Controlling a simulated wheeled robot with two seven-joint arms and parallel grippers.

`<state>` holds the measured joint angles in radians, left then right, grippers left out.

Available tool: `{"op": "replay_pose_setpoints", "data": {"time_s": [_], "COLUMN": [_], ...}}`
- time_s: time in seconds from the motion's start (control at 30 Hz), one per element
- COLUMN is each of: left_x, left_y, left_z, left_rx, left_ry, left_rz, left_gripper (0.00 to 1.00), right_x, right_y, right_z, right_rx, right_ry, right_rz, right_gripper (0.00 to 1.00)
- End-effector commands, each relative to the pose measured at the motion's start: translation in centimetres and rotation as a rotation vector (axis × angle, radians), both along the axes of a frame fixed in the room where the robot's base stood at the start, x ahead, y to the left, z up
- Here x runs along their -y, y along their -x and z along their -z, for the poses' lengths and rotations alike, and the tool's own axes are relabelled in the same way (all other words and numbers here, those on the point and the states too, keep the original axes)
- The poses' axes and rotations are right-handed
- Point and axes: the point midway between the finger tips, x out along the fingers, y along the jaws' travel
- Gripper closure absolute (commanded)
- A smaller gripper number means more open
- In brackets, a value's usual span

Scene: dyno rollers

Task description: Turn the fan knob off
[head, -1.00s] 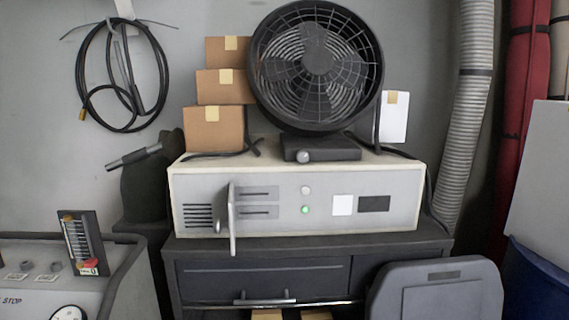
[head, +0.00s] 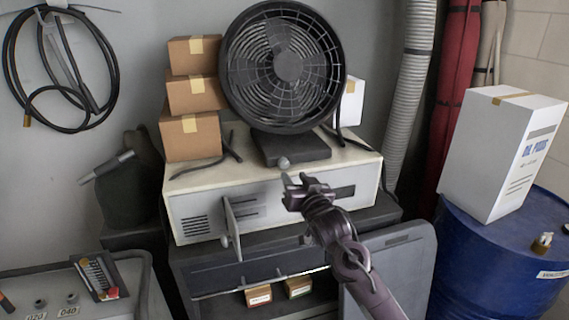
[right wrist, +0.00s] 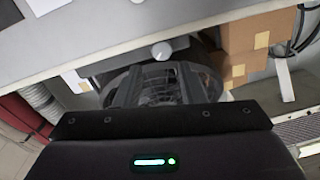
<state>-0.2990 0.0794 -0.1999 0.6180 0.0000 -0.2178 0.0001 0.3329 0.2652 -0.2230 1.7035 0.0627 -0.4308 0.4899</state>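The black fan (head: 283,66) stands on top of a white cabinet (head: 215,177). The fan knob (head: 284,162) is a small round silver knob on the front of the fan's dark base (head: 300,148). My right gripper (head: 292,188) is just in front of and below the knob, apart from it. In the right wrist view the knob (right wrist: 161,51) lies beyond and between the fingertips of my right gripper (right wrist: 160,80), which are spread and empty. The knob's turn position cannot be made out. My left gripper is not in view.
Cardboard boxes (head: 192,92) are stacked left of the fan. A blue drum (head: 500,250) carries a white box (head: 500,150) at the right.

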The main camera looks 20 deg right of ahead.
Motion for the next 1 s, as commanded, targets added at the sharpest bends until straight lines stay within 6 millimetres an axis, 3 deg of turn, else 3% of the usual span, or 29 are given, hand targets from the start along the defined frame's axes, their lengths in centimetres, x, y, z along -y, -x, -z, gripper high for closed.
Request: {"op": "replay_pose_setpoints", "data": {"time_s": [0.33,0.77,1.0], "left_x": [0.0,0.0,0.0], "left_y": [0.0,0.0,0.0], "left_z": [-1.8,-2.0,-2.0], "left_rx": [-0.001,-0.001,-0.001], "left_ry": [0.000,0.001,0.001], "left_rz": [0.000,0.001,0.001], "left_gripper": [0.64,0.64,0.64], "right_x": [-0.4,-0.5,-0.5], "right_y": [-4.8,-5.9,-5.9], "right_z": [-0.2,0.0,0.0], "right_rx": [-0.001,-0.001,-0.002], "right_ry": [0.000,0.001,0.001], "right_rz": [0.000,-0.001,-0.001], "right_gripper": [0.64,0.64,0.91]}}
